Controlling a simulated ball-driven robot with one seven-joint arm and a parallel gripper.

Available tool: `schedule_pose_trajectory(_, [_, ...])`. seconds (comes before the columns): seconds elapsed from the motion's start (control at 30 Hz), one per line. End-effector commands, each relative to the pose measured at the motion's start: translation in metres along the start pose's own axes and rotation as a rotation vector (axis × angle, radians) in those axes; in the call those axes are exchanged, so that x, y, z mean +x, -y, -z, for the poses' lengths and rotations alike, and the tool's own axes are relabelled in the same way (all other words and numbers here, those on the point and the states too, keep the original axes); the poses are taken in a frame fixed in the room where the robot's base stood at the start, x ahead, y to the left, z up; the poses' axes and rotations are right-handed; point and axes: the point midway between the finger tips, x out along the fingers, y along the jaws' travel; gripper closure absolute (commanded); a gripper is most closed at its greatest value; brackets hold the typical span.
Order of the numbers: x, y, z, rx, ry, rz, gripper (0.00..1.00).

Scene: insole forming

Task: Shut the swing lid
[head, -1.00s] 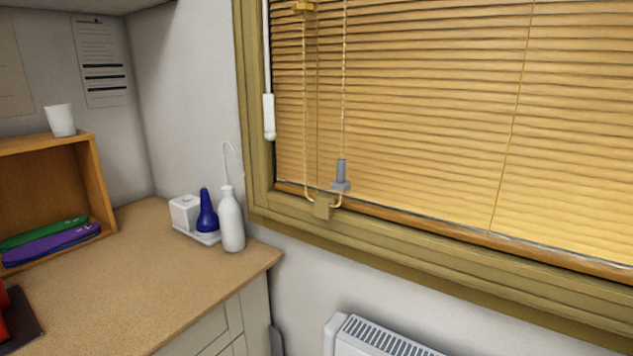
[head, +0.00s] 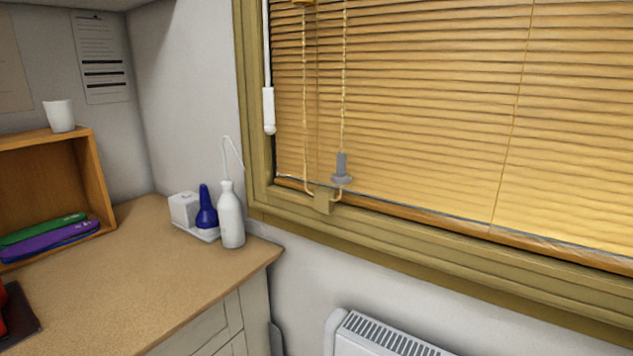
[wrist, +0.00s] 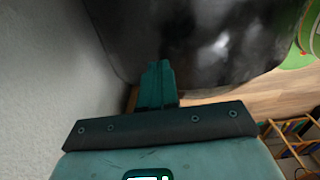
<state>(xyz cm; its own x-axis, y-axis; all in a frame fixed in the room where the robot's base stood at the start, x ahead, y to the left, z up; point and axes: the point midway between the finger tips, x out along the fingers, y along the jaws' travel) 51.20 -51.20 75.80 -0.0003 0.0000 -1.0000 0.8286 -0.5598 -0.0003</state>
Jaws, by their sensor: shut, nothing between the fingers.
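My gripper (wrist: 155,66) shows only in the wrist view. Its teal fingers are together and empty. The fingertips are in front of, or against, a large dark, shiny surface (wrist: 215,40) that fills the upper middle of that view; I cannot tell whether they touch. I cannot tell whether this dark surface is the swing lid or part of what bears it. No swing lid can be made out in the head view, and my gripper is not in that view.
In the wrist view a pale wall (wrist: 40,80) is close on the left, with wooden floor (wrist: 270,88) at right. The head view shows a worktop (head: 130,270) with a white bottle (head: 231,218) and blue bottle (head: 206,212), a window blind (head: 430,110) and a heater (head: 385,338).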

Motion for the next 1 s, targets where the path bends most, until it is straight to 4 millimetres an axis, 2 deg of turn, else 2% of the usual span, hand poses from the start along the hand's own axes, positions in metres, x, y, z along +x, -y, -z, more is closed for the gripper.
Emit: schedule_pose_trajectory(1.0, [-0.095,0.000,0.000,0.000,0.000,0.000,1.00])
